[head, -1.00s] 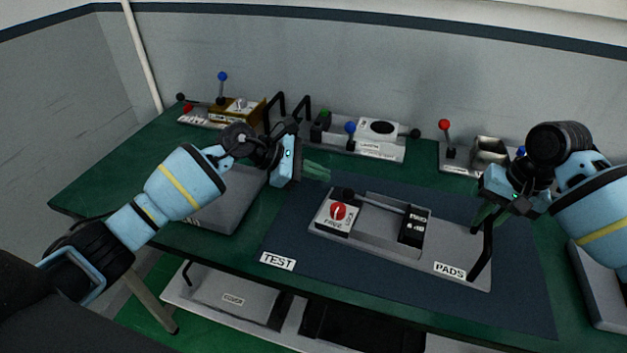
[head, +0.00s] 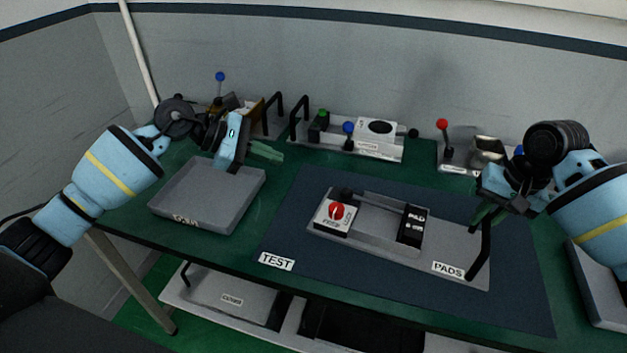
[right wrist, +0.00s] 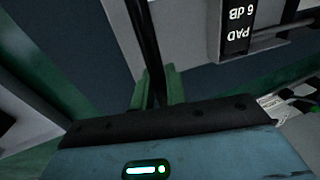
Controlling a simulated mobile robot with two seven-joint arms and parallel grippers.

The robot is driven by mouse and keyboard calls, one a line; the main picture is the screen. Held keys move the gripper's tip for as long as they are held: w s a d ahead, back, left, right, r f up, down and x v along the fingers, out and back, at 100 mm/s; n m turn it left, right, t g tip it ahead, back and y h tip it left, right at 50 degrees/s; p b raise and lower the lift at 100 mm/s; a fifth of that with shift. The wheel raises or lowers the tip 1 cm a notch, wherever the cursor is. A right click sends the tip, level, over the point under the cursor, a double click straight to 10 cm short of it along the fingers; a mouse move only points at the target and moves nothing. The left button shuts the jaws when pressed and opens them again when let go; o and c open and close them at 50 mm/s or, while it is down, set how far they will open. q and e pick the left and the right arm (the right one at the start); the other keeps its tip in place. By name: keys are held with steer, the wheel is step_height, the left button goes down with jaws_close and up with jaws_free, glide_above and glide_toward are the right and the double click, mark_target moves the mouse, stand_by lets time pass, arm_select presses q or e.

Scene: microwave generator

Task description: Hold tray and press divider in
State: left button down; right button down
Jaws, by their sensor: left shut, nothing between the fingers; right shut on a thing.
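The grey tray labelled PADS (head: 370,262) lies on the dark blue mat in the head view. It carries a white block with a red round dial (head: 337,213) on its left and a black block labelled PAD (head: 411,226) on its right, with a rod between them. The PAD block also shows in the right wrist view (right wrist: 237,30), reading 6 dB. My right gripper (head: 487,214) is shut on the tray's upright black handle (head: 481,252); the handle is between its fingers in the right wrist view (right wrist: 150,60). My left gripper (head: 268,152) is shut and empty, apart from the PADS tray, up and left of it.
An empty grey tray (head: 208,195) sits left of the mat, below my left arm. Fixtures with a blue knob (head: 348,128), a green knob and a red knob (head: 442,124) stand along the back. The mat's left part, near the TEST label (head: 276,261), is clear.

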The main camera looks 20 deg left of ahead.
steer(key=shift+s+f, duration=0.15)
steer(key=shift+f, duration=0.25)
steer(key=c, duration=1.3)
jaws_free()
steer(key=shift+r, duration=0.25)
steer(key=r, duration=0.4)
steer(key=d+r, duration=0.1)
steer(key=r, duration=0.2)
steer(key=d+r, duration=0.1)
steer(key=r, duration=0.3)
steer(key=shift+d+r, duration=0.15)
steer(key=shift+r, duration=0.2)
steer(key=shift+f, duration=0.1)
